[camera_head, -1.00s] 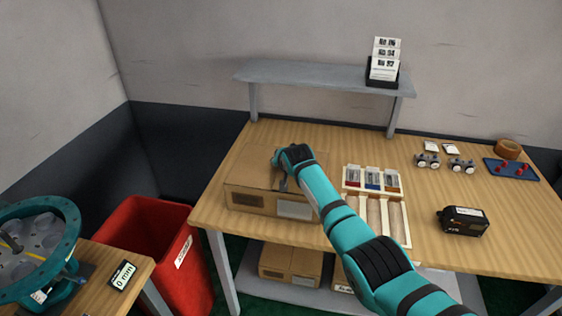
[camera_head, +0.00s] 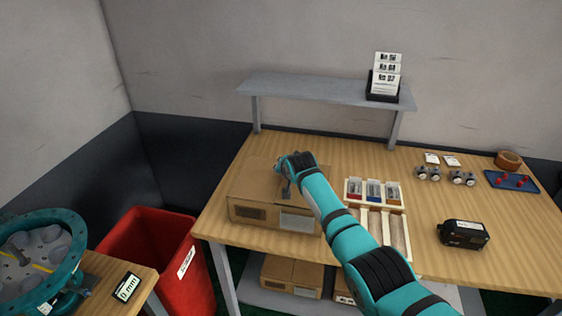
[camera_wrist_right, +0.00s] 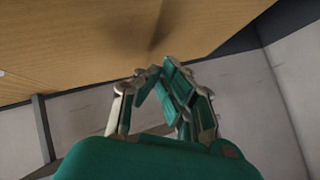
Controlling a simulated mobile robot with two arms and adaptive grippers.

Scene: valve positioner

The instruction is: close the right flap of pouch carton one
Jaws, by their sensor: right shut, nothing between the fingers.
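The brown pouch carton (camera_head: 252,211) sits at the left end of the wooden workbench, with a pale label on its front. The visible left part of its top looks flat. My right arm and hand cover much of the right part, so I cannot tell how the right flap lies. My right gripper (camera_head: 285,181) is over the middle of the carton top, fingers pointing down. In the right wrist view the gripper (camera_wrist_right: 156,72) has its fingertips together and empty, close to a brown surface with a shadow on it. My left gripper is not in view.
A wooden tray of parts (camera_head: 395,226) stands right of the carton, under my forearm. A grey shelf (camera_head: 320,89) rises behind. A black device (camera_head: 462,234) lies further right. A red bin (camera_head: 150,250) stands left of the bench. Cartons (camera_head: 292,272) sit on the lower shelf.

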